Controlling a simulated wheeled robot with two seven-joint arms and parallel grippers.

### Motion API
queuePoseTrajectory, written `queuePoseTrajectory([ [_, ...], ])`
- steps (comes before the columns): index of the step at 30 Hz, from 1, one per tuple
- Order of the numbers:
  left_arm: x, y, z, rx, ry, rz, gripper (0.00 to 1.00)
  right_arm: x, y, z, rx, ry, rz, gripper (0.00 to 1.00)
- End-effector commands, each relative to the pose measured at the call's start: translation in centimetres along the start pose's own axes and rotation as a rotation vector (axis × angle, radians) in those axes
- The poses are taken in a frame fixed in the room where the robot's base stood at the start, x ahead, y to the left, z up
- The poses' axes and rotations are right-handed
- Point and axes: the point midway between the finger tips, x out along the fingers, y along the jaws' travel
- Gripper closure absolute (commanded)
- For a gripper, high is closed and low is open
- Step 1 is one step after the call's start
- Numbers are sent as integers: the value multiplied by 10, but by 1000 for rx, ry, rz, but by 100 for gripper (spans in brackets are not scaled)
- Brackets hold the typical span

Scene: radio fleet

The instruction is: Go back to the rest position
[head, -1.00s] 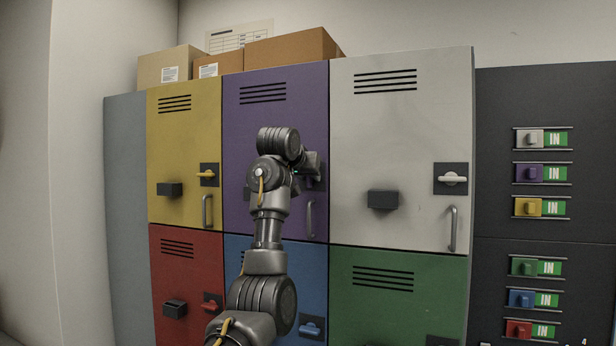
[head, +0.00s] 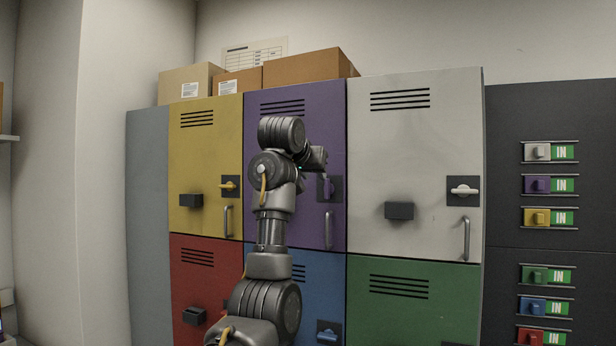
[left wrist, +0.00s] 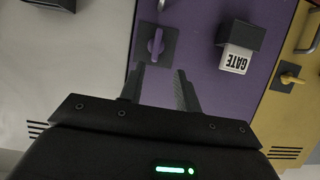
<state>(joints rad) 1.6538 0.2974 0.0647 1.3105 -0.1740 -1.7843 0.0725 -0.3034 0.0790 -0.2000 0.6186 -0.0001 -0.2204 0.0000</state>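My left arm reaches up in front of the purple locker (head: 318,120) in the head view. My left gripper (head: 318,158) is just above and left of the purple latch (head: 327,188) there. In the left wrist view, my left gripper (left wrist: 160,85) shows two fingers apart with nothing between them. The purple latch (left wrist: 156,42) lies beyond the fingertips, apart from them, its handle upright. My right gripper is out of view.
Yellow (head: 205,150), white (head: 415,150), red (head: 205,280) and green (head: 410,300) lockers surround the purple one. Pull handles and black boxes jut from doors. A dark panel with coloured IN sliders (head: 550,190) stands at right. Cartons (head: 310,68) sit on top.

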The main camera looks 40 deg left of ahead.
Motion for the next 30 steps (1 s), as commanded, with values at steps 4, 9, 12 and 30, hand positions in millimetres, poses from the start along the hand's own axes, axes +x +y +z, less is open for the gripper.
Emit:
queuePoseTrajectory([
  [4, 2, 6, -1, 3, 0, 8, 67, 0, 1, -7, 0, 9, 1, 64],
  [9, 2, 8, -1, 4, 0, 10, 67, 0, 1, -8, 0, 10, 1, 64],
  [12, 2, 8, -1, 4, 0, 9, 67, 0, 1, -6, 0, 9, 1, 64],
  [30, 135, 76, 253, 188, -212, 3, 67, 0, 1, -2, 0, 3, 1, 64],
])
